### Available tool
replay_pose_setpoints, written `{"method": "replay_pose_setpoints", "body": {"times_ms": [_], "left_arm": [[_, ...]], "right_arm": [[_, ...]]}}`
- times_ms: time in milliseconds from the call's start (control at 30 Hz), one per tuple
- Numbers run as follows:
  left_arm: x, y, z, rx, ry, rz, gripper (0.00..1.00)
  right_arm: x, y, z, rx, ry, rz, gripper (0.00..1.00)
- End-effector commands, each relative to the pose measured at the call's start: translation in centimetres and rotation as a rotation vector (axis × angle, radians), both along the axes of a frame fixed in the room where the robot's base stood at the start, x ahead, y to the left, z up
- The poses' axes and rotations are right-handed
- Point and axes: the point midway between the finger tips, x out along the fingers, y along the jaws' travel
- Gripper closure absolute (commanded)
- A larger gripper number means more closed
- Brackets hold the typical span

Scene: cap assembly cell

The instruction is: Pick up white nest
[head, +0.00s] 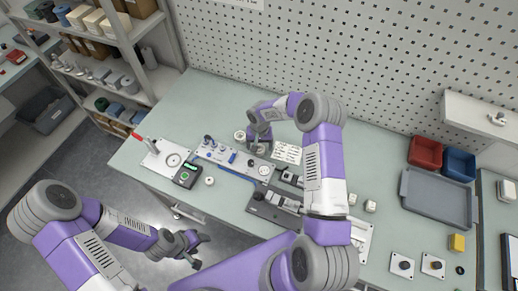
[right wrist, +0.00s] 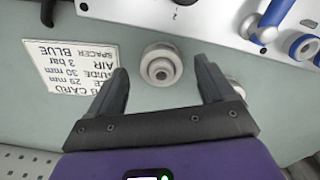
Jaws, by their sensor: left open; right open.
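A white round stepped piece with a hole in its centre, which looks like the white nest (right wrist: 161,67), lies on the bench. In the right wrist view it is between the tips of my right gripper (right wrist: 160,70), with space on both sides. My right gripper (head: 259,144) is open and points down; its height above the piece is hard to tell. A second white round piece (head: 240,135) lies just left of it and is mostly hidden by a finger in the right wrist view (right wrist: 236,88). My left gripper (head: 191,244) is open and empty, over the floor off the bench front.
A printed card (head: 287,153) lies right of my right gripper. A fixture plate (head: 232,160) with blue parts is close on the near side. A press base (head: 166,159) with a red lever stands left. A grey tray (head: 437,198) and red bin (head: 425,152) are right.

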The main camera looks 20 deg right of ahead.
Motion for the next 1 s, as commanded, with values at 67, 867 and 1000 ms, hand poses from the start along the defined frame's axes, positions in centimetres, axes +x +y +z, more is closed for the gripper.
{"method": "replay_pose_setpoints", "body": {"times_ms": [67, 867, 1000], "left_arm": [[0.03, -0.01, 0.11, 0.000, 0.000, 0.000, 0.42], [0.03, -0.01, 0.10, 0.000, -0.001, 0.000, 0.42], [0.02, 0.00, 0.07, 0.000, 0.000, 0.000, 0.42]], "right_arm": [[0.05, 0.06, -0.86, 0.000, -0.001, 0.000, 0.18], [0.08, 0.02, -1.23, 0.000, -0.002, 0.000, 0.78], [0.10, 0.01, -1.00, 0.000, -0.003, 0.000, 0.78]]}}
